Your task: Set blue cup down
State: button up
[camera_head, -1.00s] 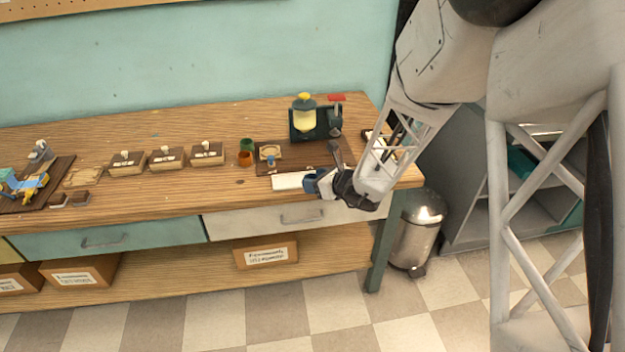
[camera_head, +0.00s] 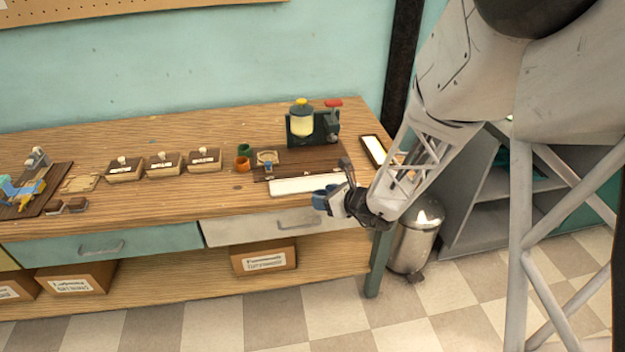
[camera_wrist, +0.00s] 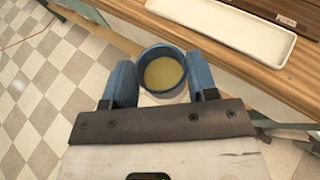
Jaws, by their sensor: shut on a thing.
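The blue cup (camera_wrist: 161,72) is between the two fingers of my gripper (camera_wrist: 163,85) in the wrist view, upright, with a yellowish content inside. My gripper is shut on it. In the head view the blue cup (camera_head: 324,197) is at the front edge of the bench, left of my gripper (camera_head: 335,200). From the wrist view it is just off the bench's front edge, over the floor side. The long white tray (camera_head: 297,185) lies on the bench behind the cup; it also shows in the wrist view (camera_wrist: 225,25).
A green cup (camera_head: 244,150) and an orange cup (camera_head: 242,164) stand left of a dark board (camera_head: 330,160). A press machine (camera_head: 312,124) stands at the back. Several labelled boxes (camera_head: 163,164) stand further left.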

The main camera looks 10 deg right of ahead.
jog(key=w, duration=0.5)
jog(key=w+f, duration=0.1)
jog(key=w, duration=0.9)
jog(key=shift+w+a+f, duration=0.1)
jog(key=shift+a+f, duration=0.1)
jog(key=shift+f, duration=0.05)
jog(key=shift+f, duration=1.75)
jog(key=o, duration=1)
jog(key=shift+f, duration=0.1)
jog(key=shift+c, duration=0.2)
jog(key=v, duration=1.2)
